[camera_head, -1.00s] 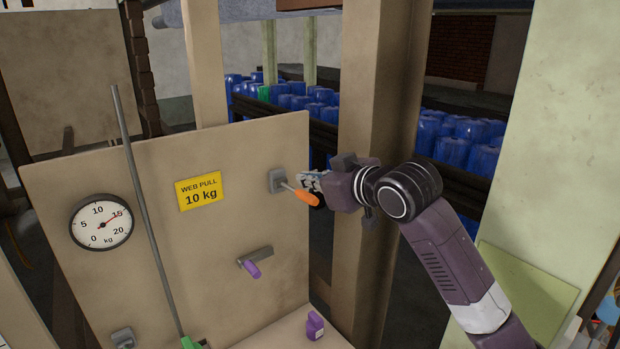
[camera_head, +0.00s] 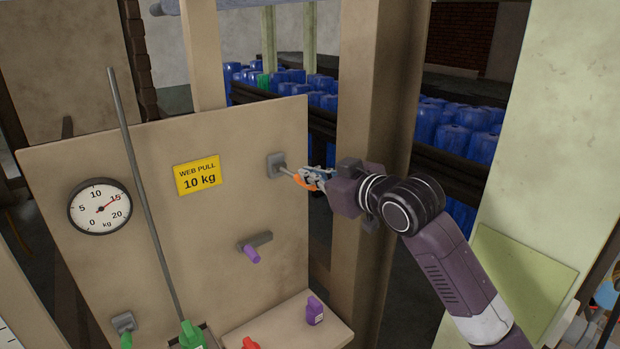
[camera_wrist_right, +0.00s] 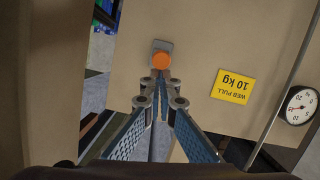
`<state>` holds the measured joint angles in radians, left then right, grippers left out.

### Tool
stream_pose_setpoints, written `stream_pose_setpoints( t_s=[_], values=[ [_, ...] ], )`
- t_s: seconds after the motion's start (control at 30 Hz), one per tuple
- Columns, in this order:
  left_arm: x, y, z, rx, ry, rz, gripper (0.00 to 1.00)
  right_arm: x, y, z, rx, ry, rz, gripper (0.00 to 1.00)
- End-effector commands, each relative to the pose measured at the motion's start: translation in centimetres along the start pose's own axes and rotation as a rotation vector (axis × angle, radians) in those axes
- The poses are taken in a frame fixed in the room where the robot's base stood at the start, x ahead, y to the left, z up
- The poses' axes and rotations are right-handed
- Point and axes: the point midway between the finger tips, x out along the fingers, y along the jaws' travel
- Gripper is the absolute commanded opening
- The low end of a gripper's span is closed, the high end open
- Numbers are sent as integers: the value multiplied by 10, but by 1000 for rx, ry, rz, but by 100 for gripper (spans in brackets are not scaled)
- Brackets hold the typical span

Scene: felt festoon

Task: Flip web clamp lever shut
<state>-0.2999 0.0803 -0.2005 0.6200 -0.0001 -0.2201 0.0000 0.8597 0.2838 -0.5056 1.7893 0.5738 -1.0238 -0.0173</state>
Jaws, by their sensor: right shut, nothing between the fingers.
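The lever with an orange handle (camera_head: 303,183) sticks out from a grey mount (camera_head: 275,165) on the upright beige panel (camera_head: 215,230). It points toward me, slanting down to the right. No label names it as the web clamp. My right gripper (camera_head: 312,176) is shut and empty at the handle, partly covering it. In the right wrist view, the handle's round orange end (camera_wrist_right: 161,60) shows just beyond the closed fingertips (camera_wrist_right: 161,80). I cannot tell whether they touch. My left gripper is not in view.
A yellow "WEB PULL 10 kg" sign (camera_head: 198,176) and a dial gauge (camera_head: 100,206) are on the panel. A purple-handled lever (camera_head: 252,253) sits below. A thin grey rod (camera_head: 143,190) crosses the panel. A post (camera_head: 375,110) rises behind my arm.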

Motion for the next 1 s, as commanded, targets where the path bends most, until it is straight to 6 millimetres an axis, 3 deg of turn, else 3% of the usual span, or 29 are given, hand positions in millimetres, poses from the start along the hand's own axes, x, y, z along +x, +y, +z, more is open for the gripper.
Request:
stream_pose_setpoints(
  t_s=[0.47,0.7,1.0],
  values=[
    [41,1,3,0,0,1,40,1,-3,18,7,163,33,0],
    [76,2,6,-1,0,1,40,4,-8,39,9,171,33,0],
    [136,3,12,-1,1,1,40,14,-14,71,20,389,75,0]
  ],
)
